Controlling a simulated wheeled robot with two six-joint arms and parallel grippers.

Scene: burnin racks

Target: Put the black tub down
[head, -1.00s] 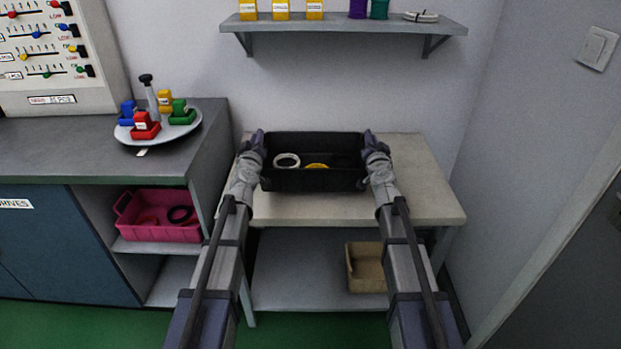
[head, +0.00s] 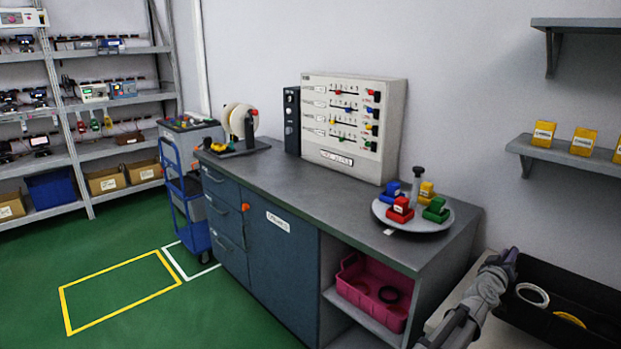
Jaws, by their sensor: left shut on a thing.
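The black tub (head: 568,278) is at the lower right of the head view, cut off by the picture's edge. It holds a white coil and a yellow ring. My left gripper (head: 508,262) is shut on the tub's left end wall. The pale table (head: 447,312) shows beside and below the tub; I cannot tell from this angle whether the tub touches it. My right gripper is out of view.
A dark-topped workbench (head: 300,190) stands to the left, with a round turntable (head: 440,222) of coloured blocks and a control panel (head: 352,125). A pink bin (head: 350,282) sits on its lower shelf. A wall shelf (head: 560,154) hangs above the tub. Open green floor lies at left.

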